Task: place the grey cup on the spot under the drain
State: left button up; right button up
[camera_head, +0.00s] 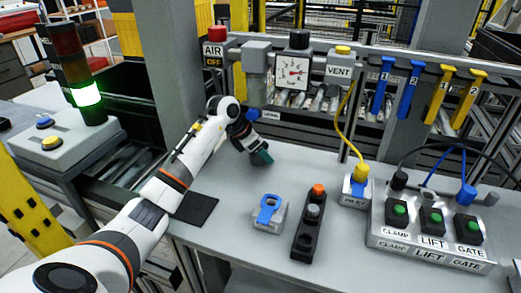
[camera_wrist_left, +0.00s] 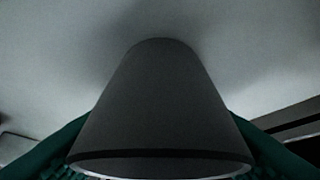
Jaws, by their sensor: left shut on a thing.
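My left gripper (camera_head: 263,158), with green finger pads, is above or at the grey bench below the air unit. It is shut on the grey cup (camera_wrist_left: 160,110), which fills the middle of the left wrist view between the green pads. The cup's wide rim is nearest the camera and its narrower end points away, against the pale surface. In the head view I cannot make out the cup behind the gripper. The blue drain (camera_head: 253,114) hangs under the grey filter body (camera_head: 256,88), just above the wrist. The spot under it is hidden by my arm. My right gripper is not in view.
A gauge (camera_head: 292,71) and a VENT block (camera_head: 340,68) stand behind. A small box with a blue clip (camera_head: 268,212), a black button strip (camera_head: 309,228), an INLET block (camera_head: 356,188) and a control box (camera_head: 428,240) occupy the bench front. A lit signal tower (camera_head: 86,96) stands left.

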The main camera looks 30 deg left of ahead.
pick_arm(q)
jog(key=shift+s+r, duration=0.1)
jog(key=shift+s, duration=0.35)
jog(key=shift+s+r, duration=0.15)
jog(key=shift+s, duration=0.1)
jog(key=shift+d, duration=0.15)
jog(key=o, duration=0.6)
jog(key=shift+w+f, duration=0.25)
jog(key=shift+f, duration=0.1)
jog(key=o, duration=0.4)
jog(key=shift+o, duration=0.2)
jog(key=shift+r, duration=0.1)
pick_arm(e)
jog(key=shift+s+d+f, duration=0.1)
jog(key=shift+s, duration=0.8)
pick_arm(q)
jog(key=shift+r, duration=0.1)
